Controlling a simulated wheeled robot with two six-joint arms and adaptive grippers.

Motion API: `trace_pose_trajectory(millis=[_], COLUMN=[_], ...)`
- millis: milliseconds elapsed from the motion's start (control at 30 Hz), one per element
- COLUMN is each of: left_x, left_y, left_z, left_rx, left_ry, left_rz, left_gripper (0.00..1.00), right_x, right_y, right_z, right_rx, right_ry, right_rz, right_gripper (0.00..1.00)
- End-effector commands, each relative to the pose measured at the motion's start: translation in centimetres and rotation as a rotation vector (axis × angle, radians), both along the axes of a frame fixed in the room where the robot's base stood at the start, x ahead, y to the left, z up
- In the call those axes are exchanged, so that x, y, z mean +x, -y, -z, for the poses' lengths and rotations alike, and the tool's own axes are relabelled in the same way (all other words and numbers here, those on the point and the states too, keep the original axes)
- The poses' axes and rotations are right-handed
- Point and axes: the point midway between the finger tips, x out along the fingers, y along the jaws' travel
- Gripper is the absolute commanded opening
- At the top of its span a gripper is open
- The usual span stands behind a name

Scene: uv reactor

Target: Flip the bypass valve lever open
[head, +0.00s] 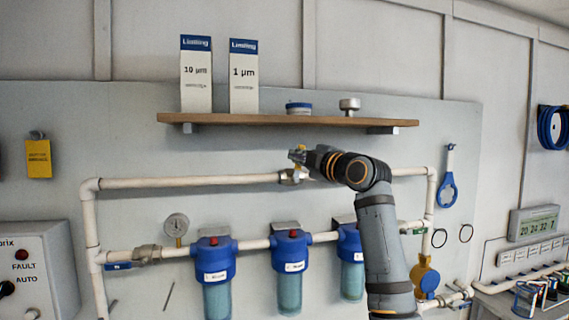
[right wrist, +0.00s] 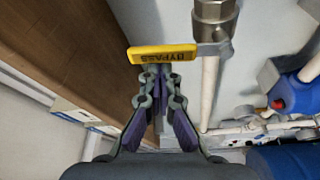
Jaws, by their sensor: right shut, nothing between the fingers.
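The yellow bypass lever (right wrist: 162,54), marked BYPASS, sticks out sideways from its metal valve body (right wrist: 215,14) in the right wrist view, crosswise to the white pipe (right wrist: 209,90). In the head view the valve (head: 291,176) sits on the upper pipe, partly hidden by my right gripper (head: 300,156). My right gripper is shut and empty. In the right wrist view its fingertips (right wrist: 160,74) are right at the lever's near edge; I cannot tell whether they touch it. My left gripper is not in view.
A wooden shelf (head: 270,120) with two boxes runs just above the gripper. Blue filter housings (head: 290,252) hang on the lower pipe, with a gauge (head: 176,226) to the left. A blue wrench (head: 448,188) hangs at the right.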

Motion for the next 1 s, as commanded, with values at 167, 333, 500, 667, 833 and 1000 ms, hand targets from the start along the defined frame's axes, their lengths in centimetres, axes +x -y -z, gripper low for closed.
trace_pose_trajectory(millis=[167,333,500,667,833,1000], left_x=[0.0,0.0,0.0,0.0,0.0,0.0], left_y=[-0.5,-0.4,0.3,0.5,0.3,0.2], left_z=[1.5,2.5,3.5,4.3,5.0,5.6], left_rx=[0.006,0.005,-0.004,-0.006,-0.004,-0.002], left_ry=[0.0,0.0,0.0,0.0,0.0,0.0], left_rz=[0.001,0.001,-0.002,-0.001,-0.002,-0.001], left_gripper=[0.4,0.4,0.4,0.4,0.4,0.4], right_x=[0.3,0.5,0.7,0.8,1.0,1.1], right_y=[1.8,2.8,3.8,4.6,5.3,5.9], right_z=[0.6,0.9,1.3,1.8,2.5,3.3], right_rx=[0.163,0.323,0.481,0.629,0.787,0.94], right_ry=[-0.033,-0.065,-0.097,-0.126,-0.158,-0.188], right_rz=[0.003,0.002,0.002,0.002,0.001,0.001], right_gripper=[0.0,0.0,0.0,0.0,0.0,0.0])
